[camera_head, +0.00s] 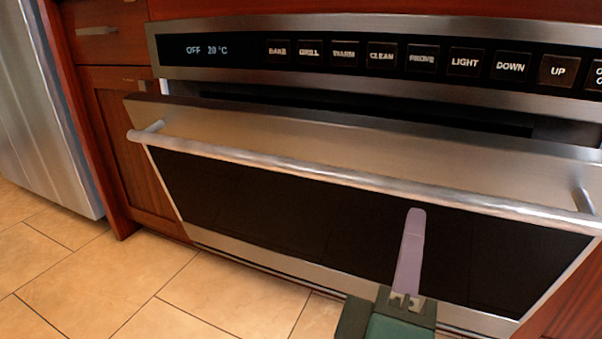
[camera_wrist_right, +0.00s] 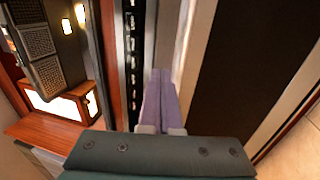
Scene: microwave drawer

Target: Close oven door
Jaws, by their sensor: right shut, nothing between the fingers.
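The oven door (camera_head: 330,215) has a dark glass panel in a steel frame. It is tilted outward at its top, partly open, with a dark gap below the control panel (camera_head: 330,57). A long steel handle (camera_head: 330,173) runs across the door's upper part. My right gripper (camera_head: 415,215) is shut and empty, with its purple fingers in front of the door glass, just below the handle. I cannot tell whether they touch the door. In the right wrist view the fingers (camera_wrist_right: 160,95) lie together, and the door glass (camera_wrist_right: 235,70) is to their right. My left gripper is out of view.
Wooden cabinets (camera_head: 125,130) and a steel appliance (camera_head: 45,110) stand to the left of the oven. The tiled floor (camera_head: 150,290) in front is clear. The oven display reads OFF and 20 °C.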

